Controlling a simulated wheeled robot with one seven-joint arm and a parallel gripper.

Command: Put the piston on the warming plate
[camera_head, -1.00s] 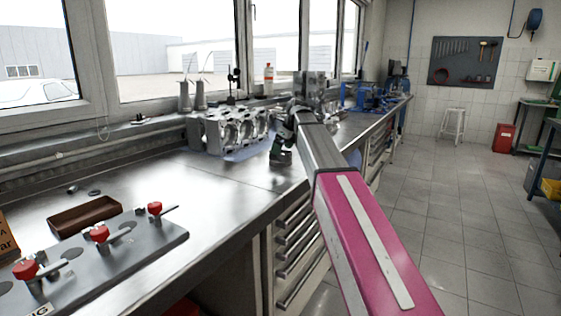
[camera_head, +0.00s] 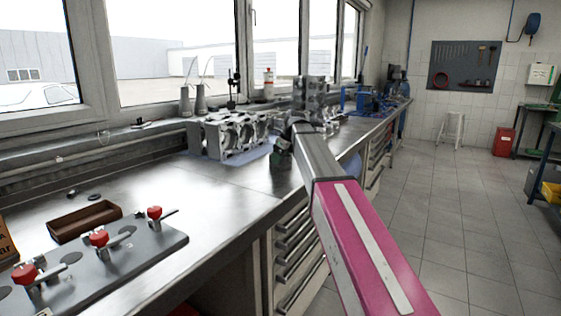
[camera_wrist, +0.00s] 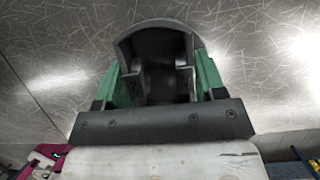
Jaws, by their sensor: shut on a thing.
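My gripper (camera_wrist: 157,90) is shut on a dark grey, hollow piston (camera_wrist: 150,40), held between its green fingers in the wrist view. The piston's open side, with inner bosses, faces the camera. Scratched bare metal lies beyond it. In the head view my gripper (camera_head: 281,158) is over the steel bench near its front edge, partly hidden by my arm; the piston cannot be made out there. A grey plate (camera_head: 125,262) with red-knobbed clamps lies at the near left. I cannot tell whether it is the warming plate; its label is cut off.
An engine block (camera_head: 225,138) stands by the window, behind my gripper. A brown tray (camera_head: 85,220) sits behind the grey plate, with small dark parts near it. Blue equipment (camera_head: 360,98) stands farther along the bench. The bench (camera_head: 200,205) between plate and gripper is clear.

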